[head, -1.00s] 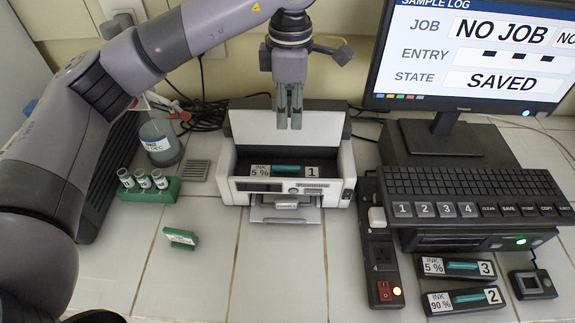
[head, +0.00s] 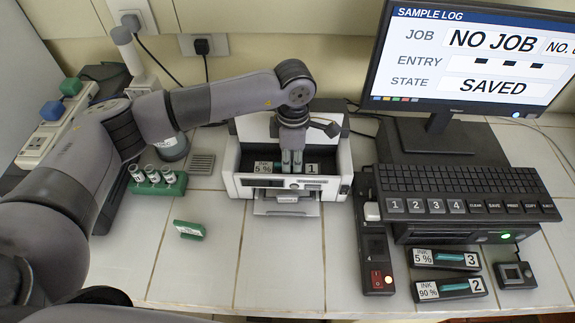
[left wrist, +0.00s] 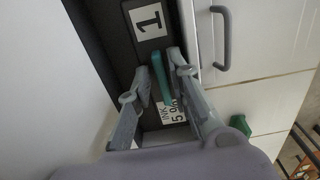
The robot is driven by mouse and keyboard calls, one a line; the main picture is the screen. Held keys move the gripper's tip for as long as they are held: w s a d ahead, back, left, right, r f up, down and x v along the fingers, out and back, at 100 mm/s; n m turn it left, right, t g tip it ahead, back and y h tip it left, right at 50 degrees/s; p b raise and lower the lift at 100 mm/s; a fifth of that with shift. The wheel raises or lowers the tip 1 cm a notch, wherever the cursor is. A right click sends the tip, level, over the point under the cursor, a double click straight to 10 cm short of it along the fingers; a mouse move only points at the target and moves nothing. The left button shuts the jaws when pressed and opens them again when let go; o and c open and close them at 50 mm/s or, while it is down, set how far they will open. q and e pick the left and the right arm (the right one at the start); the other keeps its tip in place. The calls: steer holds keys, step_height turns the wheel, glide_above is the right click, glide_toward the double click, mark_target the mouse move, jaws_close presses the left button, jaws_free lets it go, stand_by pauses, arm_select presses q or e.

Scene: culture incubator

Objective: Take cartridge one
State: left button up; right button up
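Cartridge one (head: 312,168) lies in the open top of the white printer (head: 242,187). It is dark, with a teal grip and labels "INK 5 %" and "1". The cartridge also shows in the left wrist view (left wrist: 149,22), with its teal grip (left wrist: 160,75) running between my fingers. My left gripper (head: 291,168) points down into the printer over the cartridge's middle. In the left wrist view the fingers (left wrist: 165,68) are apart on either side of the teal grip, with gaps visible. In the head view the fingers partly hide the grip. My right gripper is out of view.
Cartridge three (head: 446,260) and cartridge two (head: 449,288) lie at the front right. A power strip (head: 376,250) lies right of the printer. The counter before the printer is clear.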

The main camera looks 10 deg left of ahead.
arm_select(q)
steer(key=shift+f, duration=0.2)
steer(key=shift+c, duration=0.5)
jaws_close()
steer(key=shift+r, duration=0.1)
